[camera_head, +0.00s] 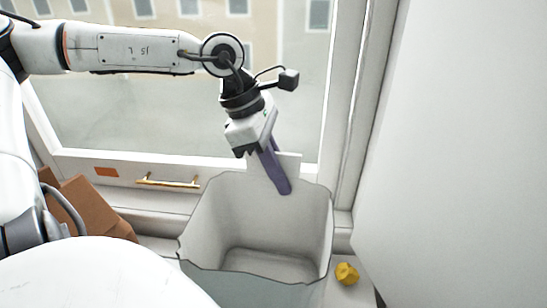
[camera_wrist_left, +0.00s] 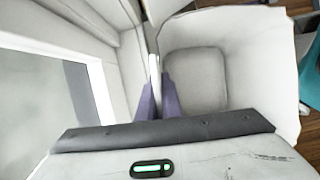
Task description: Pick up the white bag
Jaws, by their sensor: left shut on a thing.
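The white bag (camera_head: 210,225) stands upright and open-topped below the window in the head view, and looks empty inside. It also shows in the left wrist view (camera_wrist_left: 245,50), with its floor visible. My left gripper (camera_head: 283,190) reaches down to the bag's far rim. Its purple fingers are shut on that rim, one finger inside the bag and the other outside. In the left wrist view the fingers (camera_wrist_left: 158,98) sit on either side of the thin bag wall. My right gripper is not in view.
A window with a gold handle (camera_head: 168,182) is behind the bag. A yellow lump (camera_head: 346,273) lies to the right of the bag. A brown box (camera_head: 88,208) is at the left. A plain white surface (camera_head: 460,150) fills the right side.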

